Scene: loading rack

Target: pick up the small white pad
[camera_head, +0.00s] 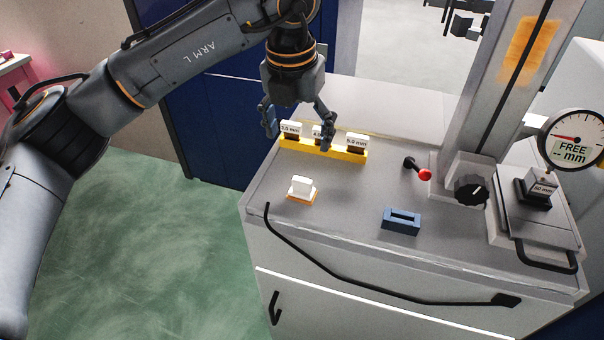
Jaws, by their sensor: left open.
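The small white pad (302,187) sits on an orange base on the grey cabinet top, near its left front corner. My left gripper (298,138) is open and points down above the yellow rack (320,153), behind the pad and apart from it. The rack carries a row of labelled blocks, with a block marked 5.0 mm (357,143) at its right end. The gripper's right finger partly covers the middle block. I cannot tell whether the fingers touch the rack or its blocks. My right gripper is not in view.
A blue slotted block (402,221) lies right of the pad. A red-knobbed lever (424,174), a column with a black knob (470,190) and a dial gauge (573,139) stand at the right. A black bar handle (390,283) runs along the cabinet front. The top around the pad is clear.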

